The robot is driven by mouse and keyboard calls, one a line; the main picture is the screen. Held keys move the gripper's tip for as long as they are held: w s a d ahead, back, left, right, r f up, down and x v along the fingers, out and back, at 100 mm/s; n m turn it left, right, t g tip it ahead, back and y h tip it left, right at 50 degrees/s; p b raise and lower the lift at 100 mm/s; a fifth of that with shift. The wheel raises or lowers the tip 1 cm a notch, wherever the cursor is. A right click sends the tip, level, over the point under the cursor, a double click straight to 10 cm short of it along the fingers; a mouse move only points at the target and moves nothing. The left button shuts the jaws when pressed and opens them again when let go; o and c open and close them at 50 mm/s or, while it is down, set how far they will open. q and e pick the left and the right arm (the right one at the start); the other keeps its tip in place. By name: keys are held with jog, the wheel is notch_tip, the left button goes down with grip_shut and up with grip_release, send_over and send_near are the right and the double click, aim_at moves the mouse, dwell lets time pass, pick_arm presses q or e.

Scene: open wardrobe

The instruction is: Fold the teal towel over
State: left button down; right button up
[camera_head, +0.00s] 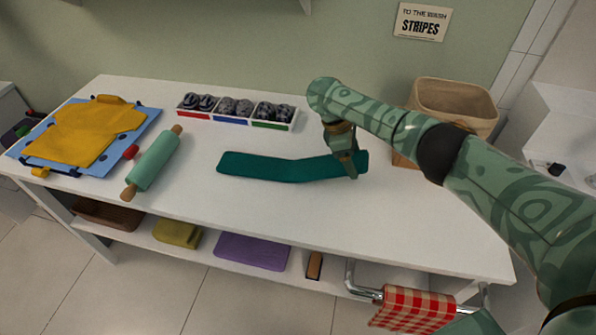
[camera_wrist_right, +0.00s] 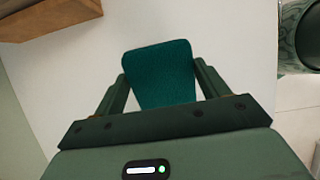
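The teal towel (camera_head: 262,167) lies as a long, narrow strip across the middle of the white table (camera_head: 225,215), with a slight bend along its length. My right gripper (camera_head: 349,174) is over the towel's right end, pointing down. In the wrist view my right gripper (camera_wrist_right: 163,82) has its fingers apart, one on each side of the teal cloth (camera_wrist_right: 160,72), with small gaps beside it. Whether the fingertips touch the towel or table is unclear. My left gripper is not in view.
A rolling pin (camera_head: 153,160) and a yellow cloth on a blue board (camera_head: 150,118) are at left. A tray with dark rolled items (camera_head: 212,117) stands behind the towel; a basket (camera_head: 458,98) stands at back right. The table's front is clear.

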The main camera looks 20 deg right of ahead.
jog(key=shift+w+a+r+g+h, duration=0.15)
jog(key=shift+a+r+h, duration=0.15)
jog(key=shift+r, duration=0.15)
jog(key=shift+w+a+r+g+h, duration=0.15)
jog(key=shift+a+r+h, duration=0.1)
jog(key=shift+r, duration=0.15)
jog(key=shift+w+a+r, duration=0.15)
jog(key=shift+a+r, duration=0.05)
jog(key=shift+a, duration=0.05)
jog(key=shift+w+a+r+g+h+b, duration=0.1)
jog(key=shift+a+r+g+h+b, duration=0.05)
jog(key=shift+r+g+h+b, duration=0.2)
jog(key=shift+r, duration=0.1)
